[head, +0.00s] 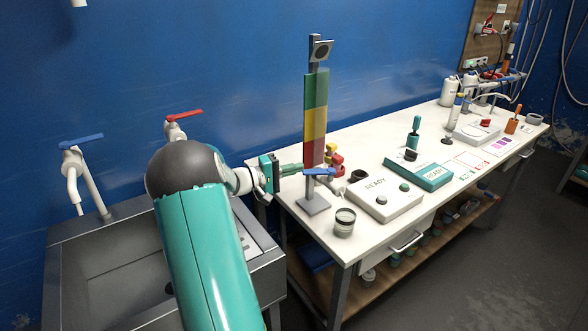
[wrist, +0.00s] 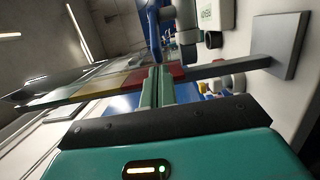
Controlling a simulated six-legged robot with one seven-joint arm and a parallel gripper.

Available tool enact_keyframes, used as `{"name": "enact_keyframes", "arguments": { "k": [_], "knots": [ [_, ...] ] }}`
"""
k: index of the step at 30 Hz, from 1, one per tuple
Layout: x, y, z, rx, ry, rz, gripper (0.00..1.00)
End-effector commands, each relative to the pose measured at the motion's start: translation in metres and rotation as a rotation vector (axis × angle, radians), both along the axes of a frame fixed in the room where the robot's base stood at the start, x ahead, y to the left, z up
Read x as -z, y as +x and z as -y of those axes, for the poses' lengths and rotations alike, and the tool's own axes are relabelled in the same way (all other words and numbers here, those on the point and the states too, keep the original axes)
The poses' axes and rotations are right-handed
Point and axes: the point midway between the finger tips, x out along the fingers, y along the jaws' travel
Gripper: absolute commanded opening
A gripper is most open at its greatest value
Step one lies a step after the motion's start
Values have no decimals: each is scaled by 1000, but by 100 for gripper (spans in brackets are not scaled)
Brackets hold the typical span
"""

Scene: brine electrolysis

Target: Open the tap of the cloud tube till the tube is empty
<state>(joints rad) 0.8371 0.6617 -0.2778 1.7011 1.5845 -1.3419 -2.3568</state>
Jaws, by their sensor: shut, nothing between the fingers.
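A tall upright column (head: 315,118) with green, yellow and red bands stands on a grey foot plate (head: 313,205) at the near left of the bench. A blue tap lever (head: 319,171) sits at the lower end of the bands. My gripper (head: 300,167) is shut and empty, with its fingertips close to the left of the column near the lever. In the wrist view the shut fingers (wrist: 159,72) lie over the coloured bands (wrist: 112,84), and the blue lever (wrist: 153,25) shows above them. I cannot tell whether the fingers touch anything, nor the liquid level in the tube.
Red and yellow parts (head: 335,160) are just behind the column. A sink (head: 110,270) with red and blue taps is at left.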

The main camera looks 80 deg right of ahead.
Motion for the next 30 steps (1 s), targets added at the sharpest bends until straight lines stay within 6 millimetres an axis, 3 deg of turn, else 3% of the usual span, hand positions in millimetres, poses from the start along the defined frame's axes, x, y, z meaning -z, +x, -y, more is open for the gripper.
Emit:
{"name": "enact_keyframes", "arguments": {
  "k": [17,30],
  "knots": [
    [-1,-3,-12,-107,0,-1,0],
    [0,-15,-39,-365,1,-1,0]
  ]
}}
